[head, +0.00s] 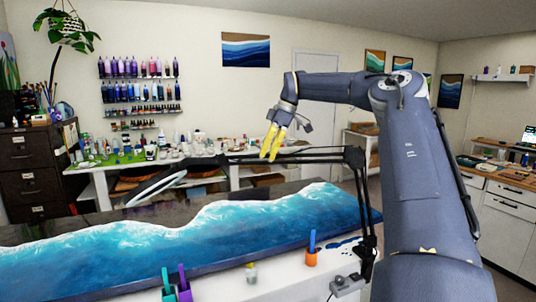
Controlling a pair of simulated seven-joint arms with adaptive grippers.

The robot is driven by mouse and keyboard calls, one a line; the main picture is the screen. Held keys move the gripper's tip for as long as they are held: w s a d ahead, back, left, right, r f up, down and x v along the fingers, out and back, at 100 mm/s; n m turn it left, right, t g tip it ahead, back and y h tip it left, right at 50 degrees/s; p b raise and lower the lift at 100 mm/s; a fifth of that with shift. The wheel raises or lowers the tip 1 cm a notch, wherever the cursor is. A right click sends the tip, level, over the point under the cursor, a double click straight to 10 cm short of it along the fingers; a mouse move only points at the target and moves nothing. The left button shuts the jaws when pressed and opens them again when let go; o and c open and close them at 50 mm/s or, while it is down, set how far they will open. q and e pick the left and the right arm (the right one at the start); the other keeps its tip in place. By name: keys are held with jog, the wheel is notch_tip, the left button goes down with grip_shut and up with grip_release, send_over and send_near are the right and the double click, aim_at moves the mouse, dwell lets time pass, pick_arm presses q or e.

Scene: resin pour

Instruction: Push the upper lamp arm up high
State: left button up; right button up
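The black lamp (366,205) stands at the right end of the white table. Its lower arm rises steeply to an elbow joint. Its upper lamp arm (315,155) runs almost level to the left from that elbow. The ring-shaped lamp head (160,188) hangs low over the resin panel at the arm's left end. My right gripper (268,158) has yellow fingers pointing down. Their tips overlap the upper lamp arm in the picture, around its middle; I cannot tell whether they touch it. The fingers look close together, but their opening is unclear. My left gripper is out of view.
A blue and white wave resin panel (270,222) fills the table below the lamp. An orange cup (311,257), a small bottle (251,272) and purple and teal holders (184,285) stand at the front edge. The space above the lamp arm, left of my gripper, is free.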

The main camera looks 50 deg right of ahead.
grip_shut()
dwell(0.6)
